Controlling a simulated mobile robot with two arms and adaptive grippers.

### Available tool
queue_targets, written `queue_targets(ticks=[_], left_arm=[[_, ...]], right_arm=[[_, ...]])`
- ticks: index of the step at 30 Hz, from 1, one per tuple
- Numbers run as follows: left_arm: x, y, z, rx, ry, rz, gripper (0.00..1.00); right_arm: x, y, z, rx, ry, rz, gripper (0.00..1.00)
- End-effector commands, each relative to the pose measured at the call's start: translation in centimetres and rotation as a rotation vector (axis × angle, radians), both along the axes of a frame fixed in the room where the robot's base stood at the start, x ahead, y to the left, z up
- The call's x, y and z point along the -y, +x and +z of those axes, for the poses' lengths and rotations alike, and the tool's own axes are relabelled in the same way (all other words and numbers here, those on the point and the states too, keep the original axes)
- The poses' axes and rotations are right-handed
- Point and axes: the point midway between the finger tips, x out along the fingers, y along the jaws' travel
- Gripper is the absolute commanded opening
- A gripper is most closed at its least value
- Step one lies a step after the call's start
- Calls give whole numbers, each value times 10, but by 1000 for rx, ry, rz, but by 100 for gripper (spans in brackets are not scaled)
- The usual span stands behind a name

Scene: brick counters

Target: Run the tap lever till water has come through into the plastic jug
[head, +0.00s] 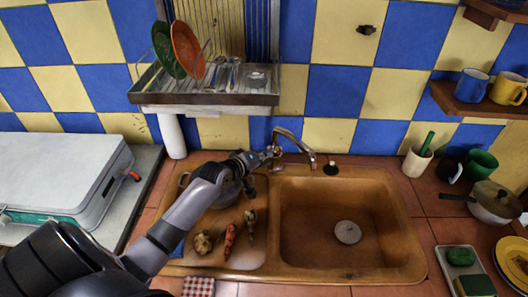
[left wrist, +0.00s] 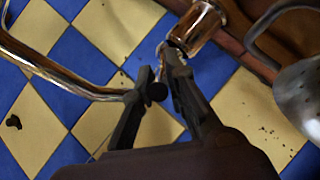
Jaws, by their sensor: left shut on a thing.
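The curved metal tap (head: 296,140) rises behind the sink, its spout over the right basin. Its shiny pipe (left wrist: 60,72) also crosses the left side of the left wrist view. My left gripper (head: 271,153) is at the tap's base, left of the spout. In the left wrist view my left gripper (left wrist: 160,76) is shut on the tap lever, with a small dark round knob (left wrist: 157,92) between its fingers. I cannot make out a plastic jug in either view, nor any running water. My right gripper is out of view.
The brown right basin (head: 375,215) holds only a round drain piece (head: 347,232). A metal pan or strainer (head: 226,188) and vegetables (head: 229,238) lie on the left side, partly behind my arm.

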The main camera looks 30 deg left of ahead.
Motion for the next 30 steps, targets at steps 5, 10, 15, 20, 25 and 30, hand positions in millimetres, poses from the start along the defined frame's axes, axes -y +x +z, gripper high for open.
queue_targets(ticks=[5,10,15,20,25,30], left_arm=[[0,1,0,-9,-3,0,0],[0,1,0,-9,-2,0,0],[0,1,0,-8,-2,0,22],[0,0,1,-8,-2,0,32],[0,0,1,-7,-2,1,33],[0,-1,1,-8,-2,0,33]], right_arm=[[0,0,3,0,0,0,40],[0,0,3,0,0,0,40],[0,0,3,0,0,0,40],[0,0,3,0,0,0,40],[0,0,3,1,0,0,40],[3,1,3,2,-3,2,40]])
